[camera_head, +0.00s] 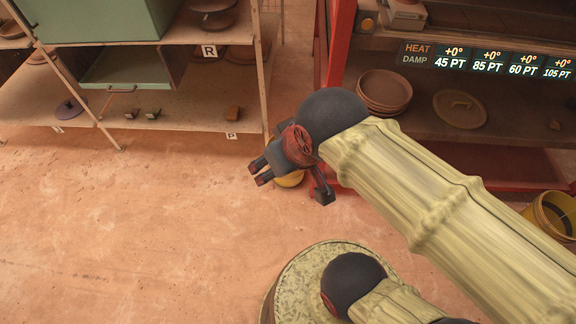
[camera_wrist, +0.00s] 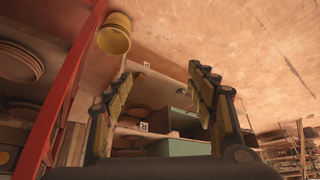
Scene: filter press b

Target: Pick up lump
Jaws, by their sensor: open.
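The other is a small brown lump (camera_head: 555,125) on the dark shelf at the far right. My gripper (camera_head: 290,184) is in mid-picture, in front of and apart from both shelves. Its two fingers are spread wide in the wrist view (camera_wrist: 160,80), with nothing held between them.
A yellow bucket (camera_wrist: 115,36) stands by the red post (camera_wrist: 66,95); my gripper partly hides it in the head view. Stacked bowls (camera_head: 384,90) and a round lid (camera_head: 459,109) sit on the right shelf. Another yellow bucket (camera_head: 552,216) stands at right. The left floor is clear.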

